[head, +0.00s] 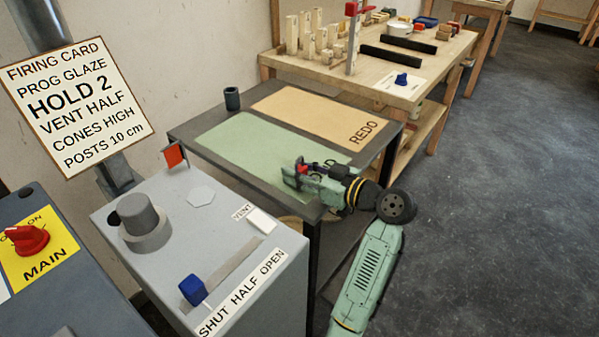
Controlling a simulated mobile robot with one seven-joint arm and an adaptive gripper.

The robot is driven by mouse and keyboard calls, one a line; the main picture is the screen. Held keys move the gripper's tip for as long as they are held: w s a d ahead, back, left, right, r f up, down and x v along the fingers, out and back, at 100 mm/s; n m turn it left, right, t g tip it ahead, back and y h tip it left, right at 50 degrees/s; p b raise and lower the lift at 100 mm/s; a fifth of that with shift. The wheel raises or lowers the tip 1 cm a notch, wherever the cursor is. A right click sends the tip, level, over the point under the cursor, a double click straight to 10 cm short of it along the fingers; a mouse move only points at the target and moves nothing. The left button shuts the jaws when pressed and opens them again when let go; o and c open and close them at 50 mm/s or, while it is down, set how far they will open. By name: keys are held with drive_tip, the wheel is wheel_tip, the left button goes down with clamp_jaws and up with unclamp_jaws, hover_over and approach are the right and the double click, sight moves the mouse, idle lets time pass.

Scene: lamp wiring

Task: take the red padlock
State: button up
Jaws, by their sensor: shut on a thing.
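My gripper (298,176) is over the front right of the green mat on the dark table. It is shut on a small red thing (302,167), which appears to be the red padlock. Only a little of the red shows between the dark fingers, and the rest is hidden. I cannot tell whether it touches the mat.
The dark table bears a green mat (240,140), a tan mat marked REDO (310,108) and a dark cup (232,98). A grey control box (150,270) with a blue slider knob (193,290) and a red flag (175,155) stands in front. A wooden bench (440,90) stands behind.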

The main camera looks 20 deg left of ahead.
drive_tip(key=shift+c, duration=0.9)
drive_tip(key=shift+r, duration=0.1)
